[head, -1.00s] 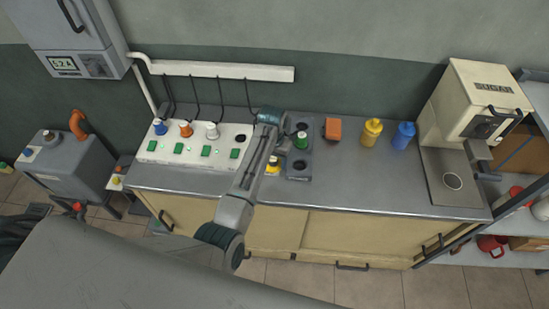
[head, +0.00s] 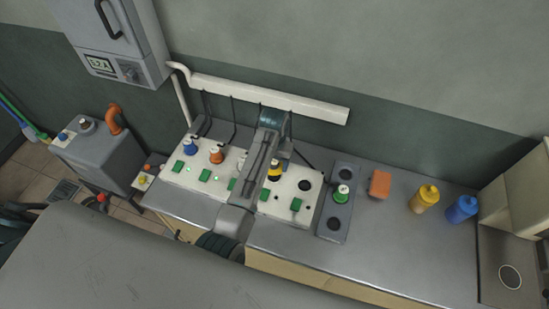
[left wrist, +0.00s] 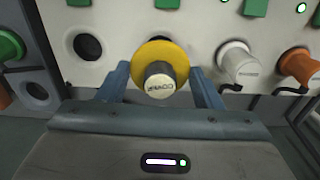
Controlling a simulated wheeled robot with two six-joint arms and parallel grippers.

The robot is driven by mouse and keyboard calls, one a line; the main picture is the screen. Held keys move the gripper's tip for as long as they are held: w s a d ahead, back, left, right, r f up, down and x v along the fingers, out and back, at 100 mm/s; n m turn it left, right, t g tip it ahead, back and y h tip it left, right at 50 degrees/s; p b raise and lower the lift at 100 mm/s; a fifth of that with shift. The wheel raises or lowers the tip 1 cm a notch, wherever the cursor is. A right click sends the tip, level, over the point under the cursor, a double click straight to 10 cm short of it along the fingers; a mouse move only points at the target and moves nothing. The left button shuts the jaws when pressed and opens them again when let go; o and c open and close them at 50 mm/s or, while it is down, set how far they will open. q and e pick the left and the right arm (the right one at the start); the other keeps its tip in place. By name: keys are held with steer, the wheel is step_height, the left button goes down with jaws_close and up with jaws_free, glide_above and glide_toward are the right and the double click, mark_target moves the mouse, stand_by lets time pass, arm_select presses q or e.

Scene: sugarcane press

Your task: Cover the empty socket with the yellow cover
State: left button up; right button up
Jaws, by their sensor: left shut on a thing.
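My left gripper (head: 280,160) is shut on the yellow cover (head: 275,168), over the right part of the white socket panel (head: 218,202). In the left wrist view the yellow cover (left wrist: 160,52) is a round yellow disc with a pale, lettered knob, between the two fingers of the gripper (left wrist: 160,85). The empty socket (head: 305,185) is a dark round hole just right of the cover. It also shows in the left wrist view (left wrist: 88,47), left of the cover and uncovered. I cannot tell how far the cover is from the panel. My right gripper is not in view.
Blue (head: 191,146), orange (head: 216,155) and white (left wrist: 237,62) plugs sit in the panel, with cables behind. A grey holder (head: 329,226) with a green cover (head: 342,194) stands right of it. An orange block (head: 380,184) and yellow (head: 425,199) and blue (head: 462,208) bottles stand further right.

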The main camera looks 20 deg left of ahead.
mark_target(274, 169)
arm_select(q)
step_height(274, 169, down, 3)
steer(key=shift+w+r, duration=0.1)
steer(key=shift+f, duration=0.7)
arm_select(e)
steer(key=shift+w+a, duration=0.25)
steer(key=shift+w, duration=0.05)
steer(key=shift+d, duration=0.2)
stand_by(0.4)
arm_select(q)
steer(key=shift+f, duration=0.6)
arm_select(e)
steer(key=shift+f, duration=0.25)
arm_select(q)
steer(key=o, duration=0.7)
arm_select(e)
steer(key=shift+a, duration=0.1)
